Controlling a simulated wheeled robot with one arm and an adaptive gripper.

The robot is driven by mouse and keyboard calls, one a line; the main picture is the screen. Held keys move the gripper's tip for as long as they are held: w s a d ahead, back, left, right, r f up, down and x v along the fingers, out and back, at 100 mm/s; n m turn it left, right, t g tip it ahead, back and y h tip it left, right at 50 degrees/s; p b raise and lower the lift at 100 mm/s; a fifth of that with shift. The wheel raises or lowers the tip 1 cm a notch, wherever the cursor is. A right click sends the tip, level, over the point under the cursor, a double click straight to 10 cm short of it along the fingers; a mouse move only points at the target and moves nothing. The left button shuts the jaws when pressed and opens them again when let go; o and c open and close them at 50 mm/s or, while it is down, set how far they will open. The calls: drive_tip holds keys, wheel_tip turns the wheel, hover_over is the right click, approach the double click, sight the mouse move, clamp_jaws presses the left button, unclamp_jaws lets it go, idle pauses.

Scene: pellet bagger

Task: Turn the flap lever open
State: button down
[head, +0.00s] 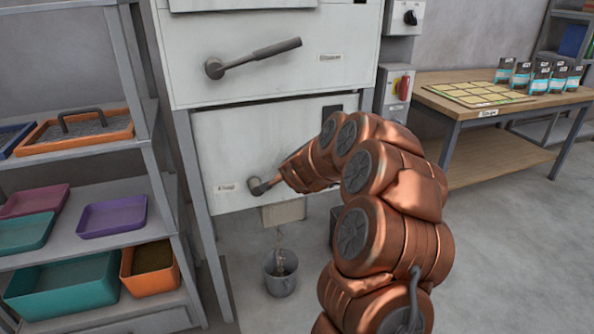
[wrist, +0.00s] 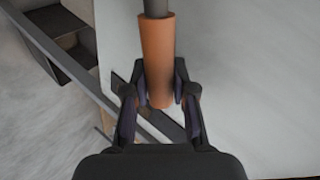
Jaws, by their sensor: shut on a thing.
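The flap lever is on the lower front panel of the pale machine. Its dark pivot (head: 256,187) shows in the head view, and the lever runs right and slightly up toward my arm. In the wrist view the lever's orange grip (wrist: 157,45) and dark shaft (wrist: 155,6) point away from my gripper (wrist: 158,88). My gripper is shut on the orange grip, with one finger on each side. In the head view my arm hides the fingers and most of the grip.
A second lever (head: 252,58) with a dark handle is on the upper panel. A spout (head: 284,213) hangs below the machine, with a thin brownish stream between it and the bucket (head: 281,274). A shelf (head: 77,158) with trays stands left; a table (head: 466,111) stands right.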

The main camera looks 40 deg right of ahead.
idle(0.3)
drive_tip(key=c, duration=0.9)
unclamp_jaws()
drive_tip(key=shift+a, duration=0.1)
drive_tip(key=shift+v, duration=5.95)
